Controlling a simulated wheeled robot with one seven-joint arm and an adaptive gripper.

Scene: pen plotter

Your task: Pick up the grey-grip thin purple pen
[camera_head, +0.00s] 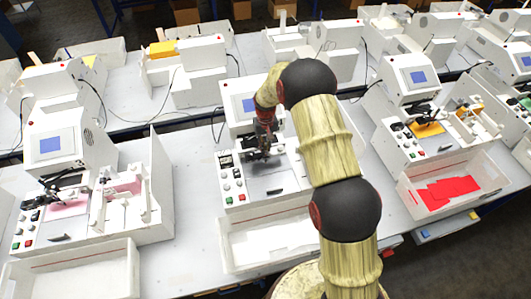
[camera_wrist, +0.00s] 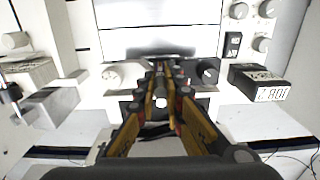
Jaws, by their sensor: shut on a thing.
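My gripper (camera_head: 262,153) is down at the middle plotter (camera_head: 268,190), over the back of its flat bed. In the wrist view my gripper (camera_wrist: 161,78) has its fingers close together, shut on a thin thing between the tips. This appears to be the grey-grip thin purple pen, but the fingers hide most of it and its purple colour does not show. In the wrist view the tips are in front of the plotter's white carriage (camera_wrist: 112,76) with its round knobs.
A white bin (camera_head: 238,256) stands before the middle plotter. Another plotter (camera_head: 45,200) with pink sheets is at left. One at right has a bin with red sheets (camera_head: 450,190).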

